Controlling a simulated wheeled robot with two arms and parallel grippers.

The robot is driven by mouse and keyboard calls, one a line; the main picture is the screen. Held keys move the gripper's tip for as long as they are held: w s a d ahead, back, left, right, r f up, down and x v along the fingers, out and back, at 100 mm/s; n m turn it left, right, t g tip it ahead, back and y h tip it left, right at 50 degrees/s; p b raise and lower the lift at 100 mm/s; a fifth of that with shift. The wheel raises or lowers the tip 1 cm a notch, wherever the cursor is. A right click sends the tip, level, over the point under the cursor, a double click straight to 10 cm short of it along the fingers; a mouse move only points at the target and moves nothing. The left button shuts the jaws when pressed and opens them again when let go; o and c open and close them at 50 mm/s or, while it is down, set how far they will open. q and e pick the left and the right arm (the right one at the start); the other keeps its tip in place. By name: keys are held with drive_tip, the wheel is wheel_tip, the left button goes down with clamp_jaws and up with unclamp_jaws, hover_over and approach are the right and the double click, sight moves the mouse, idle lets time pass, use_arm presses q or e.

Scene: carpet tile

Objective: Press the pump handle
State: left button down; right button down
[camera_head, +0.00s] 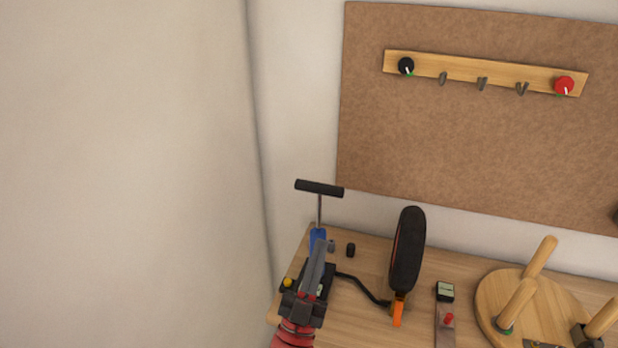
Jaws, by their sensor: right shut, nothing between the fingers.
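The pump has a black T-shaped handle (319,188) raised on a thin metal rod above a blue barrel (317,238), at the left end of the wooden table. My right gripper (318,250) is shut and empty. In the picture it overlaps the pump's barrel and base, below the handle and apart from it. It hides much of the lower pump. A black hose (362,286) runs right from the pump towards a black wheel (406,250) on an orange stand. My left gripper is not in view.
A small black cap (351,250) lies beside the pump. A gauge-like device (445,291) and a round wooden stool (548,300) with legs up are further right. A brown pegboard (470,135) with a hook rail (460,69) is on the wall behind. The space above the handle is clear.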

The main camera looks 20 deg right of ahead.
drive_tip(key=w+a+r+n+g+y+p, duration=0.1)
drive_tip(key=w+r+n+y+p, duration=0.1)
drive_tip(key=w+r+n+y, duration=0.1)
drive_tip(key=w+y, duration=0.1)
drive_tip(key=w, duration=0.1)
drive_tip(key=shift+w+a+r, duration=0.35)
drive_tip(key=shift+a+r, duration=0.05)
wheel_tip(320, 180, up, 5)
drive_tip(key=p, duration=0.3)
hover_over(316, 189)
drive_tip(key=s+a, duration=0.1)
drive_tip(key=s, duration=0.1)
drive_tip(key=f, duration=0.1)
drive_tip(key=f+p, duration=0.1)
drive_tip(key=f, duration=0.1)
drive_tip(key=shift+w+d, duration=0.2)
drive_tip(key=shift+w, duration=0.15)
drive_tip(key=shift+f, duration=0.55)
